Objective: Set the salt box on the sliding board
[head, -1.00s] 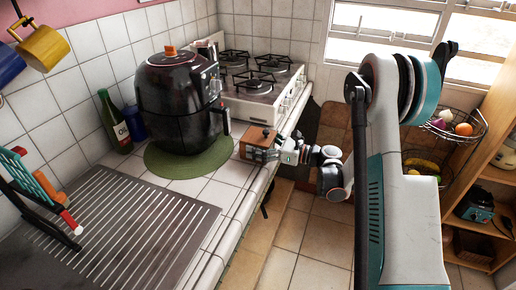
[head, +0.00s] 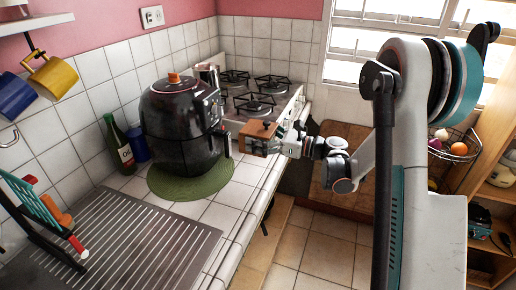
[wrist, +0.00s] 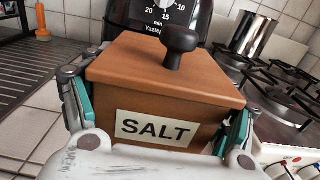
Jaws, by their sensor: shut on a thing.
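The salt box (head: 260,138) is brown with a dark knob on its lid. In the wrist view it (wrist: 165,95) shows a SALT label facing me. My gripper (head: 285,140) is shut on it, with one teal-lined finger at each side, and holds it upright. The box appears raised above the counter's front edge, right of the black air fryer and before the stove. A pale wooden board (head: 262,243), which looks like the sliding board, juts out below the counter edge, lower in the head view than the box.
The air fryer (head: 180,125) stands on a green round mat (head: 190,182) close to the box's left. The stove (head: 262,98) is behind. A ribbed drainer (head: 140,240) fills the near counter. Tiled floor (head: 315,250) is open right of the board.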

